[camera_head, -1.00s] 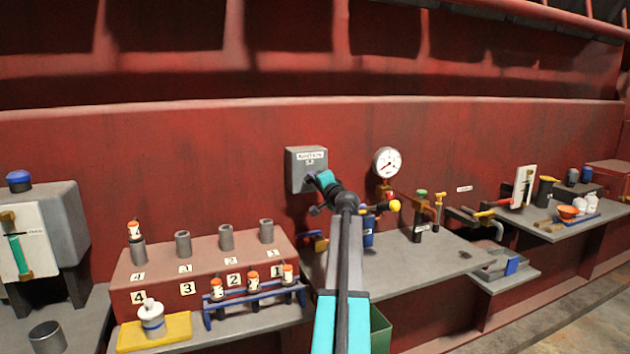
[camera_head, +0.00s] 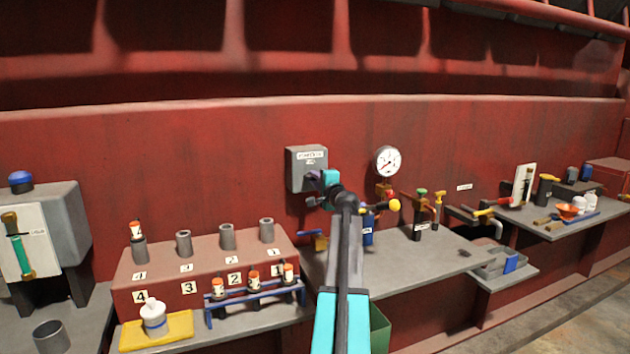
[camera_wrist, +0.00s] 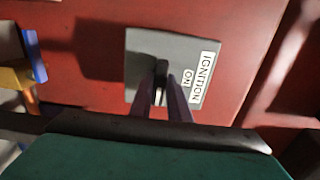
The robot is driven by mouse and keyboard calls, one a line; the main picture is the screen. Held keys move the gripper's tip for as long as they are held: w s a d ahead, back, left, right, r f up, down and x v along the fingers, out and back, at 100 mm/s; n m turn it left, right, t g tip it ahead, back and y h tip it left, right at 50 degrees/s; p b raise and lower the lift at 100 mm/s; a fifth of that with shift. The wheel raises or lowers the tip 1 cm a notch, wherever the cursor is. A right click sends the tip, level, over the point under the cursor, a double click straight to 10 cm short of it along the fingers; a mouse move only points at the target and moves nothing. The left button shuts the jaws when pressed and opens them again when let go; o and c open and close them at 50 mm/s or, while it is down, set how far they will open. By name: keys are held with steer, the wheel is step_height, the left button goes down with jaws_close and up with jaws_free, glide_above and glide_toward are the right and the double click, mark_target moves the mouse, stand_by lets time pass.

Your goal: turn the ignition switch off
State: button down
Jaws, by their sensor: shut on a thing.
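The ignition switch is a grey box (camera_head: 302,178) on the red wall, with a white label at its top. In the wrist view the box (camera_wrist: 140,62) carries an "IGNITION" label and a smaller "ON" label. A dark knob or lever (camera_wrist: 161,68) stands out from its middle. My gripper (camera_wrist: 161,84) has its two narrow fingers on either side of the lever and is shut on it. In the head view my gripper (camera_head: 312,176) reaches the lower right part of the box, and my wrist hides part of it.
A round gauge (camera_head: 388,161) is on the wall to the right of the box. A grey bench (camera_head: 415,262) with valves and tools runs below. A red block (camera_head: 205,258) with several grey tubes and a blue rack (camera_head: 255,298) of capped vials is at lower left.

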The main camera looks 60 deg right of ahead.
steer(key=shift+w+r, duration=0.1)
steer(key=shift+r, duration=0.05)
steer(key=c, duration=1.8)
jaws_free()
steer(key=shift+o, duration=0.6)
steer(key=b+v, duration=0.2)
steer(key=v, duration=1.2)
